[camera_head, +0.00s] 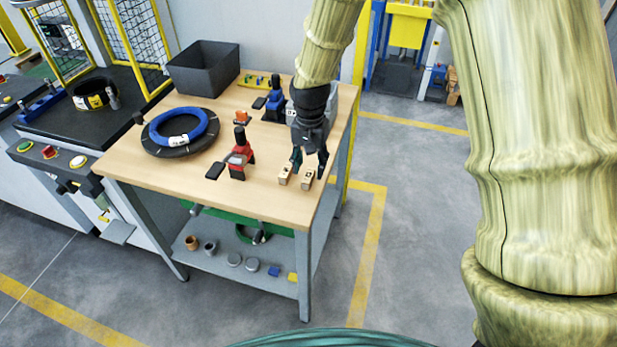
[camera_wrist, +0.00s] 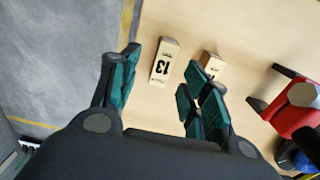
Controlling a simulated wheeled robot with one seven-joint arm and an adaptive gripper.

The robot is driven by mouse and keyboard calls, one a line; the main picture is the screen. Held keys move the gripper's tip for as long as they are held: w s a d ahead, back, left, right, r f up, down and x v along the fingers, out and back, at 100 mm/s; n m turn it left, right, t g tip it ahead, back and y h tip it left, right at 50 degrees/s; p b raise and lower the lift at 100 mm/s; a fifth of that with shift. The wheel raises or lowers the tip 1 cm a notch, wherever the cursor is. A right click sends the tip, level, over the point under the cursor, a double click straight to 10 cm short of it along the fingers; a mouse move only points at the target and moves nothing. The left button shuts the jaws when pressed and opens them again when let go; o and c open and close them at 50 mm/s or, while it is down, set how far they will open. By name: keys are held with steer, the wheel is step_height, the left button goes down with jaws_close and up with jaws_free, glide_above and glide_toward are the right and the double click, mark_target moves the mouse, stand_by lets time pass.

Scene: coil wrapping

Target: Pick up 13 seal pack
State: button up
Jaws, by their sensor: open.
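The 13 seal pack is a small light-wood block with a black 13 on its face (camera_wrist: 163,62). It lies on the wooden table near the edge and also shows in the head view (camera_head: 307,180). A second similar block (camera_head: 284,175) lies beside it; in the wrist view it (camera_wrist: 212,60) is partly hidden by a finger, and its label cannot be read. My gripper (camera_head: 310,160) is open and empty, pointing down just above and behind the blocks. In the wrist view, my fingers (camera_wrist: 160,88) are spread, with the 13 pack between and beyond their tips.
A red tool (camera_head: 240,160) stands left of the blocks, with a blue tool (camera_head: 275,101) farther back. A black ring with a blue coil (camera_head: 181,128) and a dark bin (camera_head: 204,67) occupy the table's left side. The table's front right corner is bare.

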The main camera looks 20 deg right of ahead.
mark_target(308, 175)
steer(key=shift+w+a+f+p, duration=0.15)
steer(key=shift+f+p, duration=0.45)
steer(key=shift+f, duration=1.7)
jaws_close()
